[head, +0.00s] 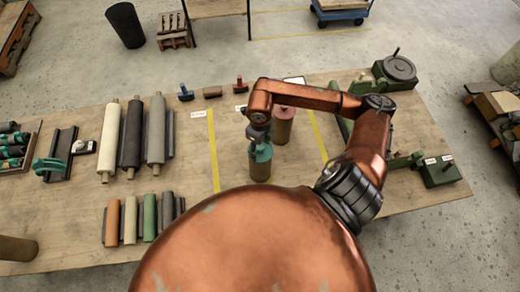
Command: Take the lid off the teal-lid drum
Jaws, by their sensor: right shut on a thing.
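The teal-lid drum (260,174) is a brown cylinder standing upright on the workbench, between two yellow tape lines. Its teal lid (261,155) is at the drum's top; I cannot tell from this angle whether there is any gap under it. My right gripper (259,143) points down from above and is shut on the lid's top; the fingertips are partly hidden by the wrist. A second brown drum with a reddish lid (284,112) stands just behind and to the right, partly covered by my arm. My left gripper is out of view.
The workbench (80,226) holds long rolls (132,135) and short rolls (150,218) on the left. A green machine with a handwheel (400,68) is at the back right, and a green box (438,172) at right. Bare bench lies left of the drum.

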